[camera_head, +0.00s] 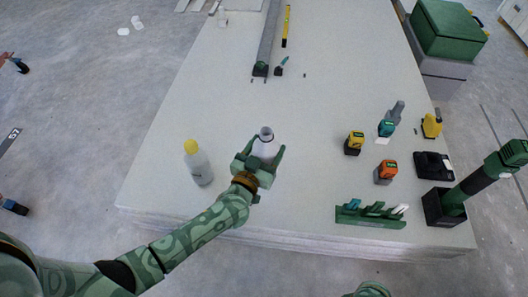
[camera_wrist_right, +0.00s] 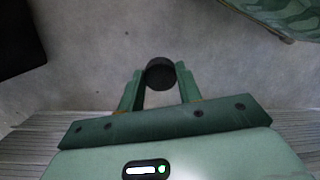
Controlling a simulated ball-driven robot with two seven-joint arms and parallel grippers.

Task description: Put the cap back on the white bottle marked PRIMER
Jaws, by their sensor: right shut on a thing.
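A white bottle (camera_head: 265,149) stands on the large pale panel stack, with a grey neck and no cap seen on it. No marking on it can be read. My left gripper (camera_head: 266,146) is around the bottle, one finger on each side; whether the fingers press on it I cannot tell. My right gripper (camera_wrist_right: 160,80) is shut on a round black cap (camera_wrist_right: 160,73), held between its fingertips in the right wrist view. In the head view, only a green piece of my right arm shows at the bottom edge.
A bottle with a yellow cap (camera_head: 198,163) stands left of my left gripper. On the right of the panel stack (camera_head: 330,120) are several power tools and batteries, a green rack (camera_head: 370,217) and a dark green upright tool (camera_head: 470,190). The middle is clear.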

